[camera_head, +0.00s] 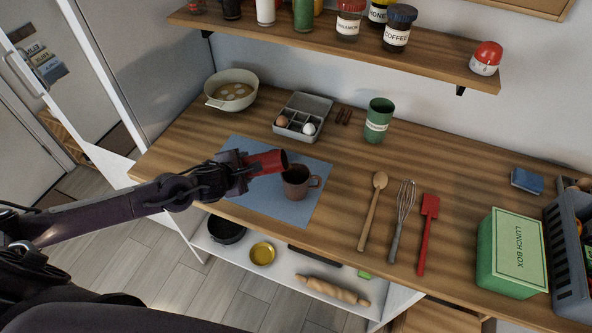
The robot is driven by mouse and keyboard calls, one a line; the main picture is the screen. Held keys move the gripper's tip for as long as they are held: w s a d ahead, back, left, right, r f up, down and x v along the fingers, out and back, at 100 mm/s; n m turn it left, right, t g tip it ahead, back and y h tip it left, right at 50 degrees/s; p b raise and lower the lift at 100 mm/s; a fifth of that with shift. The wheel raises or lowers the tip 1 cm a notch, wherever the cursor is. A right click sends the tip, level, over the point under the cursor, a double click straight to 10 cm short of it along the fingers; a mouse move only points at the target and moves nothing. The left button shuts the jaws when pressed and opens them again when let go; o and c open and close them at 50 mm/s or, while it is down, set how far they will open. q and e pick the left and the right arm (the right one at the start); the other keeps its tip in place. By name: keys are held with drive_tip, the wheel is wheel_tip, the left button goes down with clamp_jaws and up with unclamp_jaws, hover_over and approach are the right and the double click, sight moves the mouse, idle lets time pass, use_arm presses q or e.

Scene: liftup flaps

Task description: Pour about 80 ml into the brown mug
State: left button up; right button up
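The brown mug (296,186) stands upright on a blue mat (252,207), its handle pointing right. My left gripper (246,168) is shut on a red cup (266,162) to the upper left of the mug. The red cup is tipped far over, nearly level, and its open end points right, near the mug's rim. It partly overlaps the mug's upper left in this view. I cannot see a stream, and the liquid level in the mug cannot be told. My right gripper is not in view.
An egg box (303,103), a green canister (378,121) and a cream pot (232,88) stand behind. A wooden spoon (372,212), a whisk (402,220) and a red spatula (426,232) lie right of the mat. A green lunch box (512,253) stands further right.

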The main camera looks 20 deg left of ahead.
use_arm(q)
drive_tip(key=f+h+b, duration=0.1)
drive_tip(key=b, duration=0.2)
drive_tip(key=shift+d+f+n+t, duration=0.1)
drive_tip(key=shift+f+n+t, duration=0.2)
drive_tip(key=shift+f, duration=0.05)
drive_tip(key=shift+w, duration=0.1)
drive_tip(key=shift+d, duration=0.1)
drive_tip(key=b, duration=0.1)
drive_tip(key=f+h+b, duration=0.1)
drive_tip(key=b, duration=0.1)
drive_tip(key=shift+w+d+n, duration=0.1)
drive_tip(key=shift+d+n, duration=0.15)
drive_tip(key=shift+n, duration=0.15)
drive_tip(key=shift+d+f+t+h+b, duration=0.2)
drive_tip(key=shift+t+h+b, duration=0.2)
drive_tip(key=shift+b, duration=0.25)
drive_tip(key=shift+w, duration=0.1)
drive_tip(key=shift+d+r+n, duration=0.1)
drive_tip(key=shift+n, duration=0.2)
drive_tip(key=shift+r, duration=0.1)
